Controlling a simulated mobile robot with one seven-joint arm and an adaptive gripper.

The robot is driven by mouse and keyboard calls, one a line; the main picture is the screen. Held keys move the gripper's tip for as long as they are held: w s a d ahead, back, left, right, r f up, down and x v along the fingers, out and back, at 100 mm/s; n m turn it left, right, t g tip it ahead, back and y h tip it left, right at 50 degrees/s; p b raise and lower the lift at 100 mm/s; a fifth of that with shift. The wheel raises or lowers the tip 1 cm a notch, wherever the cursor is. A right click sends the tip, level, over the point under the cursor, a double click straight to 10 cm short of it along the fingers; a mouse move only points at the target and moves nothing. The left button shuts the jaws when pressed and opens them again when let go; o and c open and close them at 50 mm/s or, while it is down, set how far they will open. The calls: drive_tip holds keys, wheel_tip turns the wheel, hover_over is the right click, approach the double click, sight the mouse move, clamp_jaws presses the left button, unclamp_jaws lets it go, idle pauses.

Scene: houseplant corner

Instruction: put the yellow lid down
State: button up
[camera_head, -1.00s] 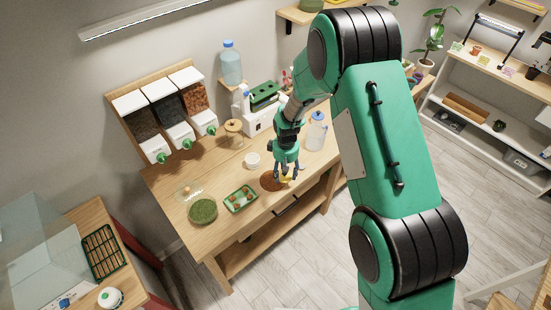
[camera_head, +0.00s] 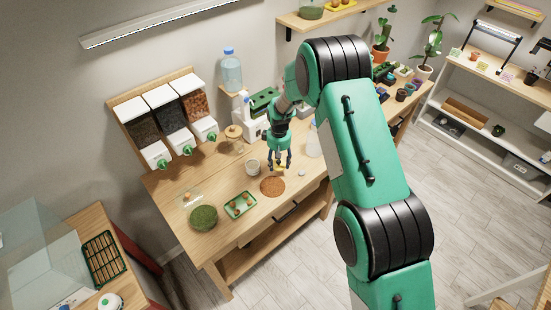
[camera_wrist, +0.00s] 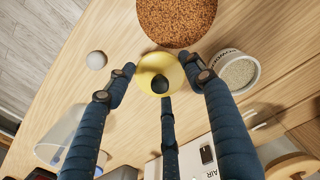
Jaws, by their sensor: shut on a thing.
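The yellow lid (camera_wrist: 155,84) is round with a dark knob in its middle. In the wrist view it sits between the fingers of my gripper (camera_wrist: 160,74), which is shut on it. In the head view my gripper (camera_head: 281,162) points down over the wooden table (camera_head: 235,225), and a small part of the yellow lid (camera_head: 281,169) shows under the fingertips. The lid is just behind a round brown granular patch (camera_head: 272,187). I cannot tell whether the lid touches the table.
The brown patch (camera_wrist: 176,18) lies beyond the lid, with a white pot of pale granules (camera_wrist: 239,72) to its right. A small pale round thing (camera_wrist: 96,60) lies left. A green tray (camera_head: 240,204) and a round green dish (camera_head: 203,217) stand further left on the table.

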drive_tip(key=shift+w+a+f, duration=0.1)
drive_tip(key=shift+w+a, duration=0.2)
drive_tip(key=shift+w, duration=0.6)
drive_tip(key=shift+w+a+f, duration=0.1)
drive_tip(key=shift+w+a, duration=0.2)
drive_tip(key=shift+w, duration=0.65)
drive_tip(key=shift+w+a+f, duration=0.1)
drive_tip(key=shift+w+a, duration=0.2)
drive_tip(key=shift+w, duration=0.6)
drive_tip(key=shift+f+p, duration=0.45)
drive_tip(key=shift+f, duration=1.3)
drive_tip(key=shift+f, duration=0.15)
drive_tip(key=o, duration=0.9)
drive_tip(key=shift+s, duration=0.1)
wheel_tip(320, 180, up, 12)
drive_tip(key=b, duration=0.1)
